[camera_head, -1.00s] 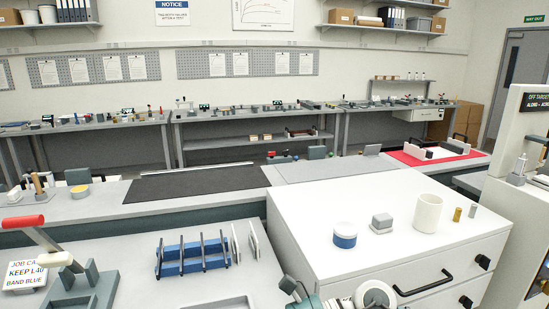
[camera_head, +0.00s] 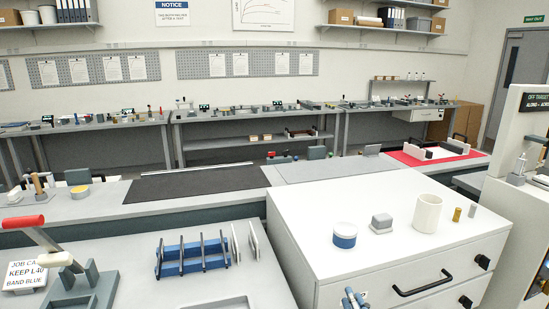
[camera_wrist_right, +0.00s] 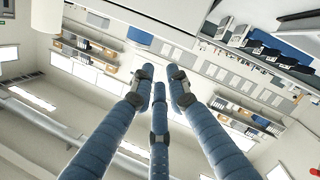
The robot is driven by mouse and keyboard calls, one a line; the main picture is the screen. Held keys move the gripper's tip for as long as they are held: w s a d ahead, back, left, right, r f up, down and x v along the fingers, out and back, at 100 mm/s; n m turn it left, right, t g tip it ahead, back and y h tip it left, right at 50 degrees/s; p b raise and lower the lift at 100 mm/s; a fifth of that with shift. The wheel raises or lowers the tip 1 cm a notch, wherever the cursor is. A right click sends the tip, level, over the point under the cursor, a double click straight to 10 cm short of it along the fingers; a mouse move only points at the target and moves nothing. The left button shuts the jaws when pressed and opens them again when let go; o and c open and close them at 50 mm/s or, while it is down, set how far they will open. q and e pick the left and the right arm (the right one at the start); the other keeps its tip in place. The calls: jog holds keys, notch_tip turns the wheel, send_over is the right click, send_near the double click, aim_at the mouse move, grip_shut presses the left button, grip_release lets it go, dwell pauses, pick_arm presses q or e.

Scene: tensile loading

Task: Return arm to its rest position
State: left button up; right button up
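My right gripper (camera_head: 355,297) shows at the bottom edge of the head view, in front of the white drawer cabinet. Only its blue finger parts show there; the rest is cut off by the frame. In the right wrist view three blue fingers (camera_wrist_right: 160,78) with dark joints reach up, their tips apart with nothing between them. The gripper is open and empty. My left gripper is in neither view.
The white cabinet (camera_head: 385,262) carries a blue-banded tub (camera_head: 344,236), a grey block (camera_head: 381,223) and a white cup (camera_head: 428,213). A blue rack (camera_head: 192,258) and a red-handled lever (camera_head: 24,222) stand on the left bench. A machine (camera_head: 525,200) stands at right.

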jog(key=s+d+f+m+g+h, duration=0.1)
jog(key=s+d+f+m+g, duration=0.15)
jog(key=s+f, duration=0.4)
jog(key=s+d+f+m+g, duration=0.1)
jog(key=s+f+m+g, duration=0.3)
jog(key=f, duration=0.4)
jog(key=s+f+m+g, duration=0.1)
jog(key=s+f+g, duration=0.25)
jog(key=s, duration=0.55)
jog(key=s+f+m+g, duration=0.1)
jog(key=s+f+g, duration=0.25)
jog(key=s, duration=0.45)
notch_tip(320, 180, down, 24)
jog(key=s+r+p, duration=0.1)
jog(key=s+p, duration=0.1)
jog(key=p, duration=0.2)
jog(key=s+d+f+g+p, duration=0.2)
jog(key=s+f+p, duration=0.1)
jog(key=s+f, duration=1)
jog(key=s, duration=0.4)
jog(key=shift+d, duration=0.4)
